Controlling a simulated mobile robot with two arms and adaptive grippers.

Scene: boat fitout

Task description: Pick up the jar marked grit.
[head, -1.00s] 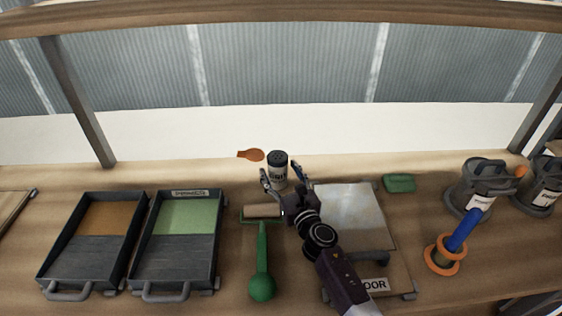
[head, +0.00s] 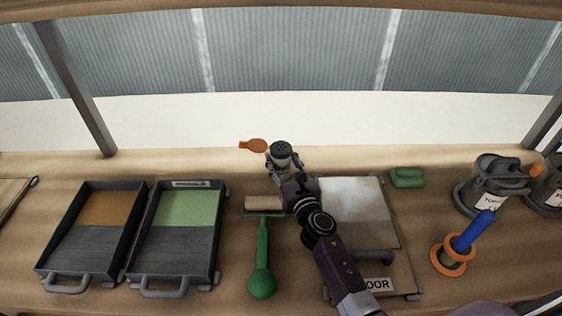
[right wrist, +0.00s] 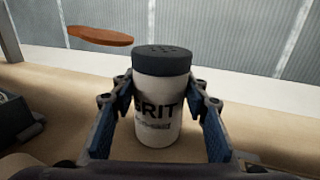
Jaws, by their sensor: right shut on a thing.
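The grit jar (head: 281,149) is a white cylinder with a dark perforated lid, near the back of the bench. In the right wrist view the jar (right wrist: 160,100) stands upright, and its label reads GRIT. My right gripper (head: 285,166) is shut on the jar, with one blue-padded finger on each side of it. In the right wrist view the right gripper (right wrist: 163,115) has both fingers around the jar's body. I cannot tell whether the jar's base touches the bench. My left gripper is not in view.
An orange paddle-shaped thing (head: 253,145) lies just left of the jar. A green-handled roller (head: 262,250) lies in front. Two trays (head: 215,248) stand left. A board marked OOR (head: 400,270) lies under my right arm. A green block (head: 406,177) and grey cans (head: 490,180) are at right.

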